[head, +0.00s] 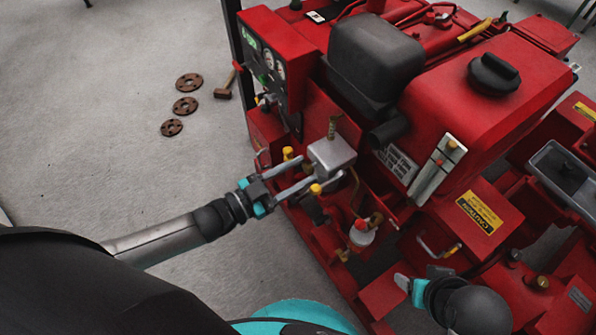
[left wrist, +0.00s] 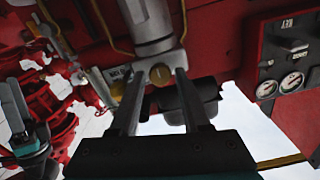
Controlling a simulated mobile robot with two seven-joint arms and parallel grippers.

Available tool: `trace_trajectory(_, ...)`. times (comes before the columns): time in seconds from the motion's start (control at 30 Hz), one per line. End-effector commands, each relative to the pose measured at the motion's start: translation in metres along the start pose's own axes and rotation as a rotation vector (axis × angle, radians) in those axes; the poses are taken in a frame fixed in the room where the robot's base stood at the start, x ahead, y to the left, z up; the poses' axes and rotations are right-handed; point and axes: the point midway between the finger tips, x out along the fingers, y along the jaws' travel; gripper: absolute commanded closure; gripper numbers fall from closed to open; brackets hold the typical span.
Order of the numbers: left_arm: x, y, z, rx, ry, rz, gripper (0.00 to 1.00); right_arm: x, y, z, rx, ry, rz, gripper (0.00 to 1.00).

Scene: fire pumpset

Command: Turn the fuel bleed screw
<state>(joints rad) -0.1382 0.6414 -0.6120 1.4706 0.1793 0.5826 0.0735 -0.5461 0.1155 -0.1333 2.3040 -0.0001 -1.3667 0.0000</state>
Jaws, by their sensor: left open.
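A grey metal filter block (head: 331,155) is mounted on the side of the red pumpset, with a brass fitting (head: 332,127) standing on top. In the left wrist view a round brass screw head (left wrist: 160,75), seemingly the fuel bleed screw, faces me on the block. It is hidden in the head view. My left gripper (head: 318,172) is open at the block. In the left wrist view its fingertips (left wrist: 160,82) lie either side of the screw head; contact cannot be told. My right gripper (head: 404,284) is low at the right; its jaw opening is unclear.
A gauge panel (head: 270,65) rises behind the block. Yellow caps (head: 315,189) and thin pipes crowd around my left gripper. A red tank with a black cap (head: 494,73) stands to the right. Rusty flanges (head: 185,106) and a hammer (head: 225,88) lie on the otherwise clear floor at left.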

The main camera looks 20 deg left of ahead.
Motion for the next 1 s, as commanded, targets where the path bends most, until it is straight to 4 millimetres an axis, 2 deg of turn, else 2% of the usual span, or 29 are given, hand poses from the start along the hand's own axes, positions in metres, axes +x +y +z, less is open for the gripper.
trace_trajectory(0.13,0.0,-0.0001,-0.0002,0.0,0.0,0.0,0.54,-0.0001,0.0001,0.0002,0.0,0.0,0.0,0.38)
trace_trajectory(0.53,-0.0004,-0.0001,0.0001,0.0,0.0,0.0,0.99,0.0001,0.0002,0.0003,0.0,-0.001,0.001,0.38)
trace_trajectory(1.0,-0.0007,-0.0002,0.0002,-0.028,-0.002,0.0,1.0,0.0002,0.0,0.0006,0.0,-0.002,0.0,0.38)
